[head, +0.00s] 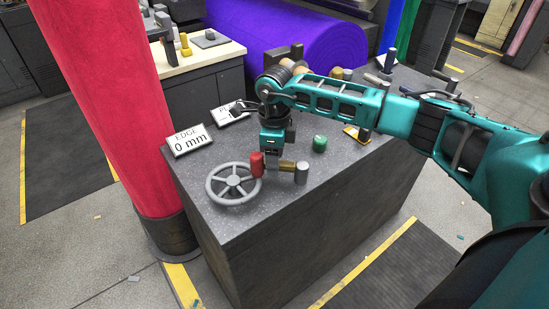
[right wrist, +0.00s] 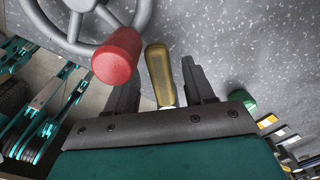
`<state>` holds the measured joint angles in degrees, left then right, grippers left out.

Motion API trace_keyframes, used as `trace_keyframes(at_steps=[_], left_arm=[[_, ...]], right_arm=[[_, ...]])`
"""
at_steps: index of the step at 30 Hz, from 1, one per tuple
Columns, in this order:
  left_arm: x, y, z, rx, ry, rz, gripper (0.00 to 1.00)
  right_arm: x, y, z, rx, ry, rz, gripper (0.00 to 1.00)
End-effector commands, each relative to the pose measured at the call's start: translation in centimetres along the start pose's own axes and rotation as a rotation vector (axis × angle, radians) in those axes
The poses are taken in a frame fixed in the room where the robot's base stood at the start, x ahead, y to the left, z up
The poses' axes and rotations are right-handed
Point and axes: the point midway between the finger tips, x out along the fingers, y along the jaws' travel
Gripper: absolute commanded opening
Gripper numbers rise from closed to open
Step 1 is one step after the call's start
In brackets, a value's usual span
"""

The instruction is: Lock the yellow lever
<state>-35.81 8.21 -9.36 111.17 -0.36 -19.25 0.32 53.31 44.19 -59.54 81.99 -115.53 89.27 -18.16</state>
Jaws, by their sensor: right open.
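The yellow lever (head: 287,165) is a short, dull-gold handle on the dark console top, between the grey handwheel and a short grey cylinder. In the right wrist view the lever (right wrist: 160,75) lies between my right gripper's two dark fingers, with gaps on both sides. My right gripper (head: 273,158) comes down from above at the lever; the gripper (right wrist: 158,82) is open and holds nothing. Its fingertips are hard to make out in the head view. My left gripper is in neither view.
The grey handwheel (head: 233,184) with its red knob (head: 257,164) is close left of the lever; the knob (right wrist: 117,56) is near one finger. The grey cylinder (head: 301,174) and green button (head: 319,143) are to the right. The "EDGE 0 mm" sign (head: 189,141) stands behind left.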

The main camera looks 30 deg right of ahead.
Motion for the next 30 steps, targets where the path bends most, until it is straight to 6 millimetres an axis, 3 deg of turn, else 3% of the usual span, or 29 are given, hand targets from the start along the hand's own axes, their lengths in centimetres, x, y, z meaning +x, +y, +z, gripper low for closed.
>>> trace_keyframes(at_steps=[11, 27, 30], left_arm=[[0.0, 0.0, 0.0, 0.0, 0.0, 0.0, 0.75], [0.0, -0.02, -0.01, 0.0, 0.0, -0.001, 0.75], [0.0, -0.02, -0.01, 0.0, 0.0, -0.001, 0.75]], right_arm=[[0.6, 0.0, -0.01, 0.0, 0.0, 0.0, 0.53], [0.56, 0.0, -0.01, 0.0, 0.0, 0.0, 0.01], [0.55, 0.0, -0.02, 0.0, 0.0, 0.0, 0.0]])
